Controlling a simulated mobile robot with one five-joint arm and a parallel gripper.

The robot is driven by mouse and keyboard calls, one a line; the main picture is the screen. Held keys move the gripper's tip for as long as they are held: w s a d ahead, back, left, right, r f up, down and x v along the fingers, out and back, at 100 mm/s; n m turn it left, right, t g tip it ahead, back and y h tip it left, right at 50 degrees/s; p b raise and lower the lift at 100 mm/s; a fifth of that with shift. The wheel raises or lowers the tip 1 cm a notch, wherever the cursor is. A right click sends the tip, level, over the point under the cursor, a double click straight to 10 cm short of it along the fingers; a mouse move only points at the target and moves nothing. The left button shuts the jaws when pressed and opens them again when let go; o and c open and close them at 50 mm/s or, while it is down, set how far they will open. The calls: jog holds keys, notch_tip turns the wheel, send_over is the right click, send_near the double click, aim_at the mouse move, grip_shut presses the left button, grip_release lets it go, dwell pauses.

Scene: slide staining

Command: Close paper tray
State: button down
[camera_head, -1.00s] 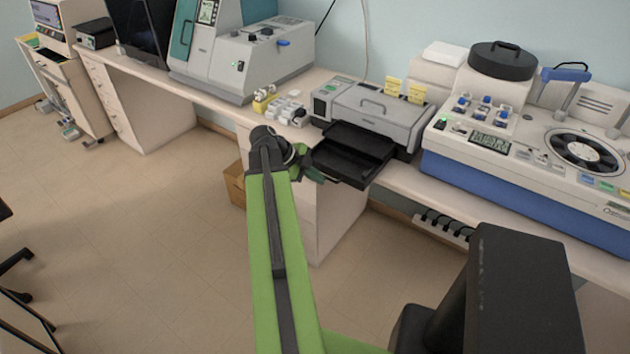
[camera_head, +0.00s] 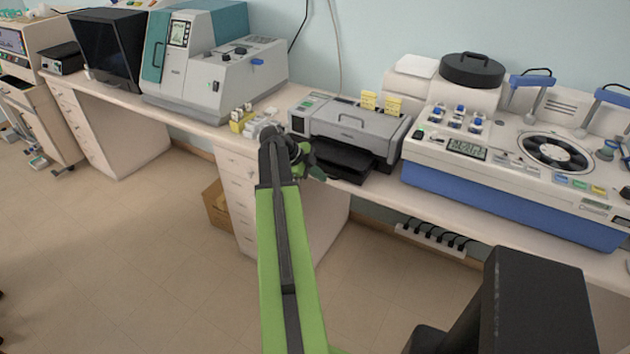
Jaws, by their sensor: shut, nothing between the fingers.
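The black paper tray (camera_head: 345,161) sticks out a short way from the front of the grey printer (camera_head: 345,124) on the bench. My green arm reaches up the middle of the picture. My gripper (camera_head: 317,172) is at the left front corner of the tray and hides part of it. The gripper is shut with nothing in it. I cannot tell whether its tips touch the tray.
A white and blue staining machine (camera_head: 520,190) stands right of the printer. A grey and teal machine (camera_head: 205,75) stands to the left. Small white and yellow items (camera_head: 250,122) lie beside the printer. A cardboard box (camera_head: 217,205) is on the floor under the bench.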

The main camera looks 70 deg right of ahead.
jog(key=shift+w+d+r, duration=0.1)
jog(key=shift+d, duration=0.15)
jog(key=w+a+r+p, duration=0.4)
jog(key=a+r+p, duration=0.2)
jog(key=a, duration=0.3)
jog(key=shift+w+r+p, duration=0.3)
jog(key=shift+r+p, duration=0.1)
jog(key=shift+p, duration=0.15)
